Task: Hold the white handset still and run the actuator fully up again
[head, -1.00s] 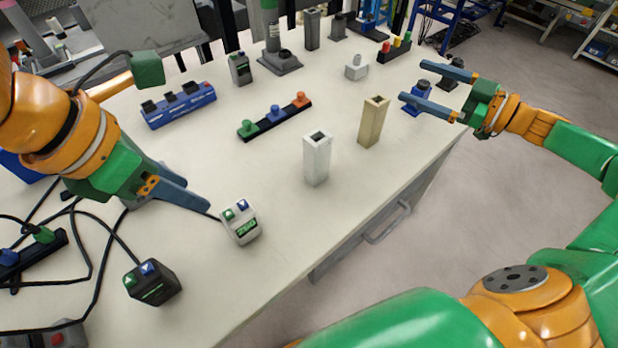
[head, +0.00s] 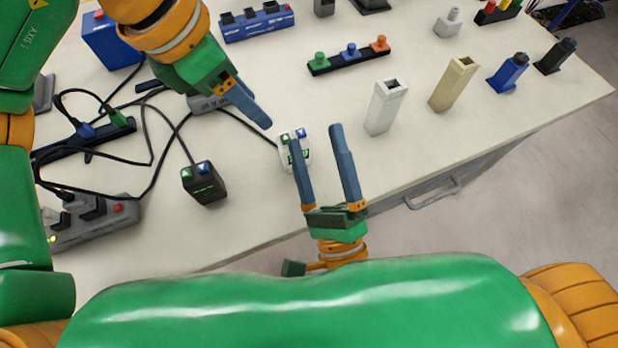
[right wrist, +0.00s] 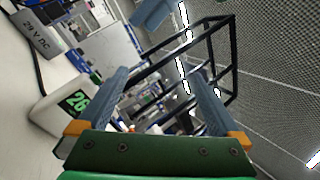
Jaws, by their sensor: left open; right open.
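The white handset (head: 306,153), with a green and a blue button on top, stands on the table and is partly hidden by a finger of my right gripper (head: 314,138). That gripper is open, at the table's front edge. In the right wrist view the handset (right wrist: 50,108) shows a green display with "26", cut off at its end, and lies left of the left finger, not between the fingers (right wrist: 165,85). My left gripper (head: 264,121) is open, its fingers overlapping in view, just up and left of the handset. I cannot make out the actuator's height.
A similar black handset (head: 204,187) stands to the left among loose black cables. A grey box (head: 208,104) sits under my left gripper. White (head: 384,110) and beige (head: 453,88) hollow posts stand to the right. A rail with coloured knobs (head: 348,62) lies behind.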

